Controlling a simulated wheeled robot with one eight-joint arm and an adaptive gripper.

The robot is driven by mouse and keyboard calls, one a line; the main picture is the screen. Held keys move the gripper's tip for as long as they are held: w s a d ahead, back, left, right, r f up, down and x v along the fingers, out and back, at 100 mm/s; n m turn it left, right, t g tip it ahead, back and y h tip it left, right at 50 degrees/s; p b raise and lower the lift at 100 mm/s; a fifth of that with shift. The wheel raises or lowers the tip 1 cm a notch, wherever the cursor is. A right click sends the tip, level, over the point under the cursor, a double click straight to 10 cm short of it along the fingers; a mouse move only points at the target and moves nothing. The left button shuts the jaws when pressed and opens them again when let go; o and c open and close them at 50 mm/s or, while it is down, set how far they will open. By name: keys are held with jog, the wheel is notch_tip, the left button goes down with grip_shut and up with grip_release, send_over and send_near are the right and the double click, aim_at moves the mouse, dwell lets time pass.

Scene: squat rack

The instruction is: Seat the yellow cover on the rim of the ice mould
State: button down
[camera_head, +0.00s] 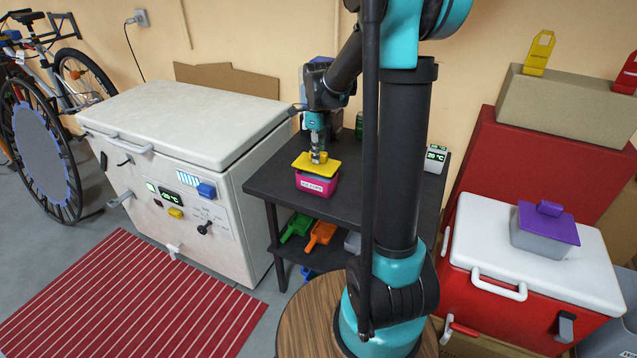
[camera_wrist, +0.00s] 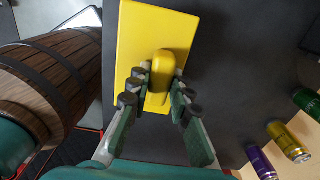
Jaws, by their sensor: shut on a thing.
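The yellow cover (camera_head: 303,163) is a flat rectangular plate with a raised yellow handle. My gripper (camera_head: 319,155) is shut on that handle from above. In the wrist view, the fingers of my gripper (camera_wrist: 160,80) lie on both sides of the handle, and the cover's plate (camera_wrist: 140,32) extends beyond them. The pink ice mould (camera_head: 316,185), with a white label, stands on the dark table directly under the cover. The cover hides the mould's rim in the head view and the whole mould in the wrist view. I cannot tell whether cover and rim touch.
The dark table (camera_head: 277,172) has green and orange scoops (camera_head: 320,234) on its lower shelf. A white display box (camera_head: 436,158) stands at right. A white chest freezer (camera_head: 185,115) is left; a red cooler (camera_head: 520,285) is right.

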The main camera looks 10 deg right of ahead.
jog(key=shift+f, duration=1.5)
dwell(1.9)
jog(key=c, duration=1.3)
grip_release()
notch_tip(320, 180, up, 12)
jog(key=shift+r, duration=0.1)
jog(key=s+d+f+n+t, duration=0.1)
jog(key=s+f+n+t, duration=0.1)
jog(key=s+f+n, duration=0.5)
jog(key=s+d+f+n+t, duration=0.2)
jog(key=s+f+n, duration=0.6)
jog(key=s+n, duration=0.8)
jog(key=shift+d+n, duration=0.15)
jog(key=shift+n, duration=0.95)
